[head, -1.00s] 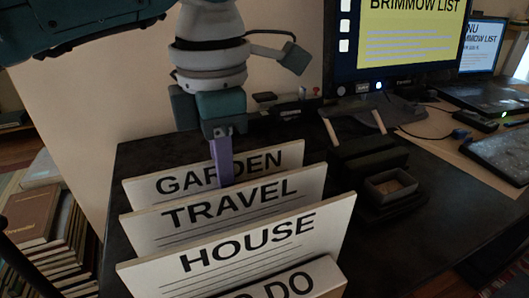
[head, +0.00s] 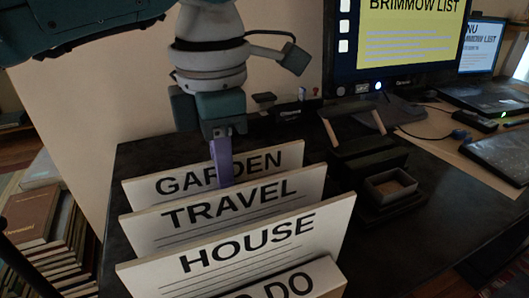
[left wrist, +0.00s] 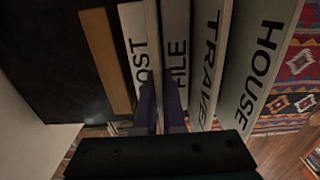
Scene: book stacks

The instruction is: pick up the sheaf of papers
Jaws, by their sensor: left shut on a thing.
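Several upright labelled sheets stand in a row on the dark desk in the head view. They read GARDEN (head: 270,163), TRAVEL (head: 265,203) and HOUSE (head: 300,240), with part of TO DO (head: 300,287) in front. My left gripper (head: 223,165) points down at the GARDEN sheet, one purple finger in front of its lettering. In the left wrist view my left gripper (left wrist: 160,108) is shut on a thin pale upright piece, which I take to be the sheaf of papers (left wrist: 153,60). Labels ending in OST and ILE flank it. The far finger and lower edges are hidden.
A black stand with a small open tray (head: 390,187) is right of the sheets. A monitor (head: 395,35) and a laptop (head: 485,95) stand behind. Stacked books (head: 45,225) are at the left. Bare desk (head: 440,230) shows at the right.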

